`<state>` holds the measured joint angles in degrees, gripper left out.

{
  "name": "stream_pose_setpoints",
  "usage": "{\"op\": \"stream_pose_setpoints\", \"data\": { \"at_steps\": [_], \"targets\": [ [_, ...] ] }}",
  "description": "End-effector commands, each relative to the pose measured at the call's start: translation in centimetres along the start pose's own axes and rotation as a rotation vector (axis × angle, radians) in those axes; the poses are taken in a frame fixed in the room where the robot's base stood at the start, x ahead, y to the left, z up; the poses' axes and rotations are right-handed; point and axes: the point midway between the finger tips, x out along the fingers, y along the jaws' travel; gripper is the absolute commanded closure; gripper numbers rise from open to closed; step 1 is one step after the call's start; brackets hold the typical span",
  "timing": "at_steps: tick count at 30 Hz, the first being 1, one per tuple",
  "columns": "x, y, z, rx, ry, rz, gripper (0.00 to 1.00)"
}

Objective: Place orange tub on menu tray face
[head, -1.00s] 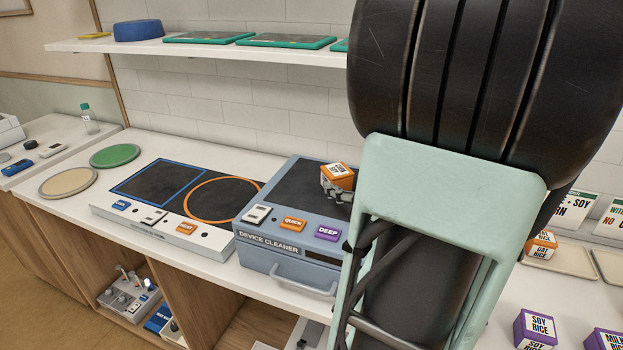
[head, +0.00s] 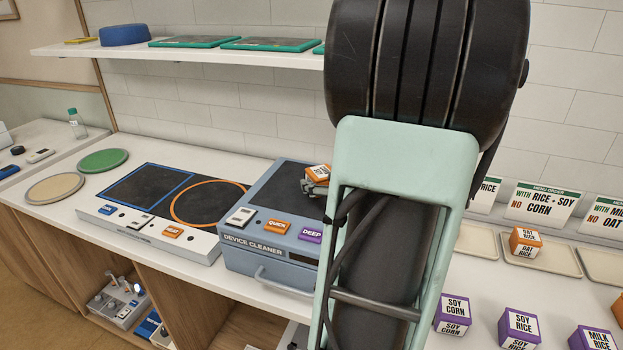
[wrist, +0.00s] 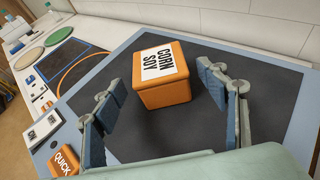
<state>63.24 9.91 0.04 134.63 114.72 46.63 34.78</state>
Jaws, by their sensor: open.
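An orange tub with a white CORN SOY label (wrist: 164,75) sits on the dark top of the device cleaner; its upper part shows in the head view (head: 318,171). My gripper (wrist: 166,88) is open, with one blue-padded finger on each side of the tub. No firm contact with the tub shows. In the head view my gripper (head: 315,187) is partly hidden by my arm. Menu trays stand at the right.
The device cleaner (head: 232,253) has QUICK and DEEP buttons on its front. A heating plate unit (head: 150,239) lies to its left. Purple tubs (head: 519,327) stand at the front right. A shelf (head: 200,54) runs above. My arm hides the counter's middle.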

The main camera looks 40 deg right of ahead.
Motion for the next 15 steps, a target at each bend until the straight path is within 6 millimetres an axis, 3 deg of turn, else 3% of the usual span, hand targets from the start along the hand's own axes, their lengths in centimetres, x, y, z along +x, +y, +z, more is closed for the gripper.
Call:
{"op": "stream_pose_setpoints", "data": {
  "at_steps": [7,15],
  "targets": [
    [3.0,-0.2,-0.1,0.0,0.001,0.002,0.33],
    [3.4,-0.2,-0.1,0.0,0.0,0.0,0.33]
  ]
}}
